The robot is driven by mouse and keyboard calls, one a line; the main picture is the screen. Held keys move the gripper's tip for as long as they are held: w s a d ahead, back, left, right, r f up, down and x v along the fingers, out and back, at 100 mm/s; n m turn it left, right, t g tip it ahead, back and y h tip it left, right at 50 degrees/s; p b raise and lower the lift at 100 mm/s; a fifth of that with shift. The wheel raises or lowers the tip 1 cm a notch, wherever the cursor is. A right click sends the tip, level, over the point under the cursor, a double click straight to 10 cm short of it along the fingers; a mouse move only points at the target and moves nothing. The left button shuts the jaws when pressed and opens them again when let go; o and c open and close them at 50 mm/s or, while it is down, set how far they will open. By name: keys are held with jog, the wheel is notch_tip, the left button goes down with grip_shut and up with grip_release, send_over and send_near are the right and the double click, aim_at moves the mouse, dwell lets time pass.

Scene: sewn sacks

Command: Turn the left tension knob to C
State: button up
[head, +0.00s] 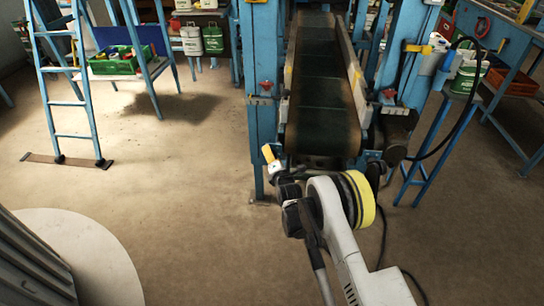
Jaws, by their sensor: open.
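The left tension knob appears to be the small red knob (265,87) on the front of the left blue post beside the conveyor. Its letters and pointer are too small to read. A similar red knob (389,93) is on the right post. My arm reaches up from the bottom right. My gripper (271,158) seems to be at its far end, near the lower left corner of the conveyor, below the left knob and apart from it. Its fingers are small and partly hidden by my arm; nothing is seen held.
The dark conveyor belt (321,115) runs away between the blue posts. A blue ladder (72,85) and a table with a green crate (118,62) stand at left. A blue stand (432,150) and black cable are at right. The floor (170,200) at left is clear.

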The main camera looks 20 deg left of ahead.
jog(key=v, duration=0.7)
jog(key=shift+s, duration=0.25)
jog(key=shift+d, duration=0.15)
